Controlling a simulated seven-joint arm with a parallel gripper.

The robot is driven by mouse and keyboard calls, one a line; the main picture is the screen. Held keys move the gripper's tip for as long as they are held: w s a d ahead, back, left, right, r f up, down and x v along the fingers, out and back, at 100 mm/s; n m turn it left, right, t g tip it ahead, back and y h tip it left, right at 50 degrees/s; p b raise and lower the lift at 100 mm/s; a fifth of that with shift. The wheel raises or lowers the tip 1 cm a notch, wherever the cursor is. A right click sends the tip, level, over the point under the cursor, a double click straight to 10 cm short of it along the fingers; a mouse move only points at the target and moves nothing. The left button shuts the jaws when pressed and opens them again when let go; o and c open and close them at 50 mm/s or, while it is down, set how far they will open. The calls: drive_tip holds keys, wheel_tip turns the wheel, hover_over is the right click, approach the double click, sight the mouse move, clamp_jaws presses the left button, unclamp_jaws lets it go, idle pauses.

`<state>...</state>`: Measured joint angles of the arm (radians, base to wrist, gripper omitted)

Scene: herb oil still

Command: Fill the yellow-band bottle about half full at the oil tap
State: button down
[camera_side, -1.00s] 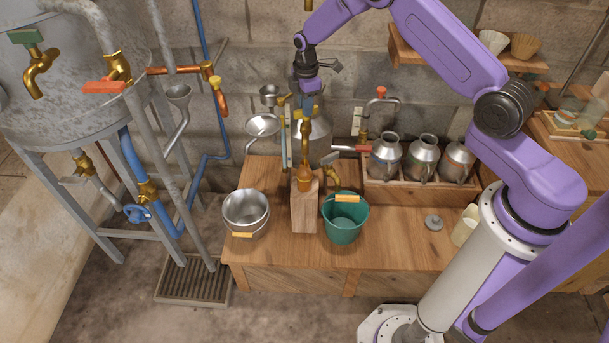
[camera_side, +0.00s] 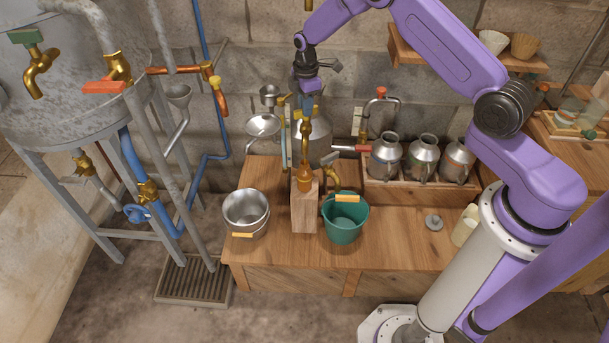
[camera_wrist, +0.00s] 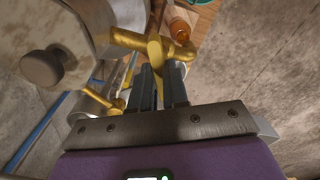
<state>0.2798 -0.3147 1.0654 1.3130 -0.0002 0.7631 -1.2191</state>
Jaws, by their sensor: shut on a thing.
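My gripper (camera_side: 306,100) points down at the brass oil tap (camera_side: 305,132) in front of the metal vessel. In the wrist view my gripper (camera_wrist: 160,72) has its dark fingers close together on the tap's brass handle (camera_wrist: 155,48). A small amber bottle (camera_side: 304,183) stands upright on a wooden block (camera_side: 304,213), right under the tap's spout. It also shows in the wrist view as an amber bottle (camera_wrist: 180,30) beyond the tap. Its yellow band and its oil level are too small to make out, and I cannot tell whether oil is running.
A metal bucket (camera_side: 246,212) stands left of the block and a green bucket (camera_side: 344,222) right of it. Several metal cans (camera_side: 423,156) sit in a wooden rack at the right. A small lid (camera_side: 433,222) lies on the bench (camera_side: 395,245), with bare wood around it.

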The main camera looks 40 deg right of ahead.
drive_tip(key=shift+a, duration=0.1)
idle(0.4)
drive_tip(key=shift+m, duration=1.8)
drive_tip(key=shift+m, duration=1.1)
drive_tip(key=c, duration=1)
unclamp_jaws()
drive_tip(key=shift+c, duration=0.2)
